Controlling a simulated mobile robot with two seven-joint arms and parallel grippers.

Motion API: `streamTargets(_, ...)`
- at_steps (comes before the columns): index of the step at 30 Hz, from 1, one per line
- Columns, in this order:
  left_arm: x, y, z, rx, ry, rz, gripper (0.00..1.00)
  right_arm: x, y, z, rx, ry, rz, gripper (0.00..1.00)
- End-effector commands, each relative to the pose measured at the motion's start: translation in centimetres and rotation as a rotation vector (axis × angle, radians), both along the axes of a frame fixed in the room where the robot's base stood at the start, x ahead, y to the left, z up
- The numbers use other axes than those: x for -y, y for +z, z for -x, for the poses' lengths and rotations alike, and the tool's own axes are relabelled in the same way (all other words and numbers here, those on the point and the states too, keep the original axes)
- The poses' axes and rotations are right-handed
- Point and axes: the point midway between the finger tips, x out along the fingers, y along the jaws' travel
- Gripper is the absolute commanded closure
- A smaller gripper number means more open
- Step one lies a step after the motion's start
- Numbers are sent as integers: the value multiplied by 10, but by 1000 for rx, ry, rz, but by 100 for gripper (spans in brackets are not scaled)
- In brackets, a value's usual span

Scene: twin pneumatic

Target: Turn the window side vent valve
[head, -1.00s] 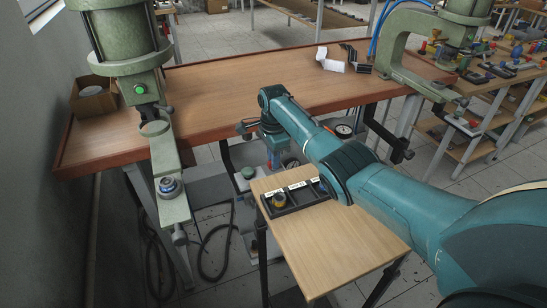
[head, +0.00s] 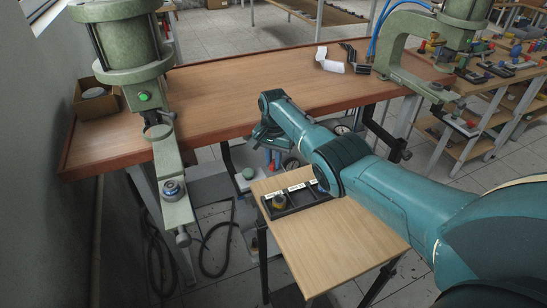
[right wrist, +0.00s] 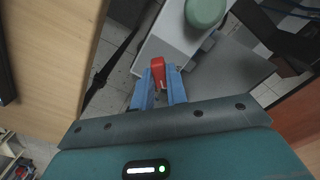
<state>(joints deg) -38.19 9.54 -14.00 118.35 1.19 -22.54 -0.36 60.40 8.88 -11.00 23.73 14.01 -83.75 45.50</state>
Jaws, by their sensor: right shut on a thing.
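A red valve handle (right wrist: 158,72) shows in the right wrist view, between the two blue fingers of my right gripper (right wrist: 159,84). The right gripper is shut on this handle. The valve body under it is mostly hidden by the fingers. In the head view my right gripper (head: 271,159) is low behind the small wooden table, below the front edge of the long bench, and partly covered by its own wrist. A round green button (right wrist: 205,12) on a pale grey housing is just beyond the handle; it also shows in the head view (head: 248,173). My left gripper is not in view.
The small wooden table (head: 345,235) with a black divided tray (head: 300,205) stands close in front of the gripper. The long bench (head: 225,95) lies behind it. A green press (head: 128,55) stands at left, another (head: 400,60) at right. Gauges and hoses are nearby.

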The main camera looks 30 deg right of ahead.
Motion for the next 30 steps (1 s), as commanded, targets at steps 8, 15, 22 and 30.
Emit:
streamTargets(8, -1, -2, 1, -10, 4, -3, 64, 0, 1, 0, -1, 261, -2, 100)
streamTargets(15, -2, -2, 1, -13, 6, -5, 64, 0, 0, 0, -1, 480, -1, 100)
streamTargets(22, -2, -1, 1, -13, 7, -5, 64, 0, 1, 0, 1, 652, -1, 100)
streamTargets(30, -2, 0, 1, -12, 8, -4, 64, 0, 1, 0, 1, 774, 0, 100)
